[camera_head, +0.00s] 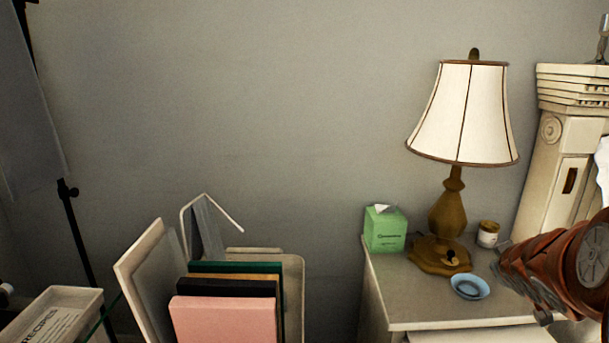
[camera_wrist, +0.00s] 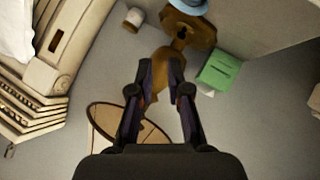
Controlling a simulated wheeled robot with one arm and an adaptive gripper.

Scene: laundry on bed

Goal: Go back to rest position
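My gripper (camera_wrist: 161,66) shows in the wrist view with its two dark fingers apart and nothing between them. In the head view, part of my reddish-brown arm enters at the right edge, beside the nightstand (camera_head: 395,305). The arm's dark end is close to the blue bowl (camera_head: 470,287) on the nightstand. From the head view I cannot tell the exact gap between them. The bowl also shows at the top of the wrist view (camera_wrist: 188,4).
The nightstand holds a lamp (camera_head: 462,115), a green tissue box (camera_head: 385,229) and a small jar (camera_head: 488,234). A cream headboard post (camera_head: 563,150) stands at the right. A book holder (camera_head: 145,270) with several books and a recipes box (camera_head: 50,318) are at the left.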

